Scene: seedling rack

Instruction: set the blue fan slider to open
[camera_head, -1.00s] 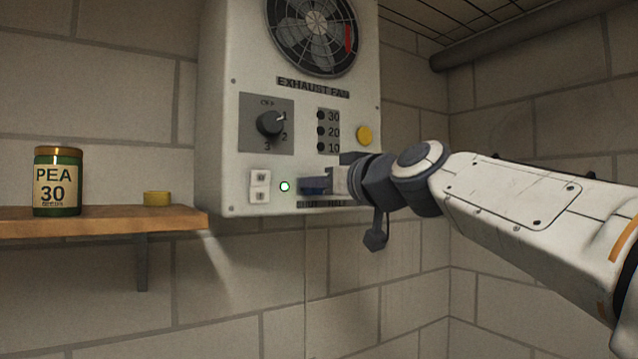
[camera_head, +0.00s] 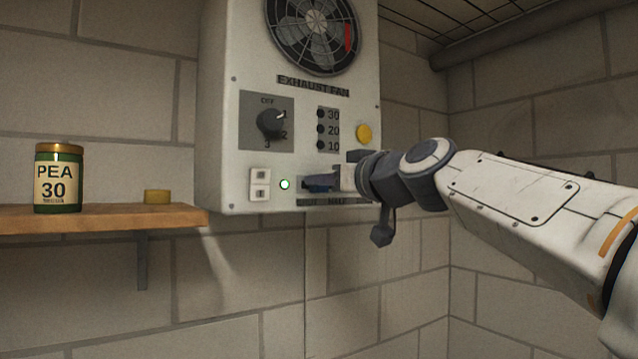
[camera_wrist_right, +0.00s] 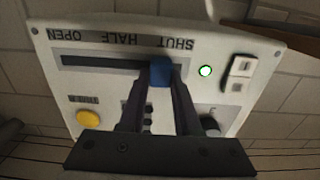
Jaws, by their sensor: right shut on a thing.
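The blue fan slider (camera_head: 320,184) sits in a horizontal slot low on the exhaust fan box (camera_head: 225,130). In the right wrist view the slider (camera_wrist_right: 160,72) is near the SHUT end of the slot (camera_wrist_right: 95,63), a little to the HALF side of the SHUT label. The empty slot runs from it past HALF to OPEN. My right gripper (camera_wrist_right: 160,82) is shut on the slider, a finger on each side. In the head view the right gripper (camera_head: 328,178) partly hides the slider and slot. My left gripper is not in view.
A green light (camera_head: 285,184), a white rocker switch (camera_head: 260,184), a dial (camera_head: 270,124) and a yellow button (camera_head: 364,134) are on the same box.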

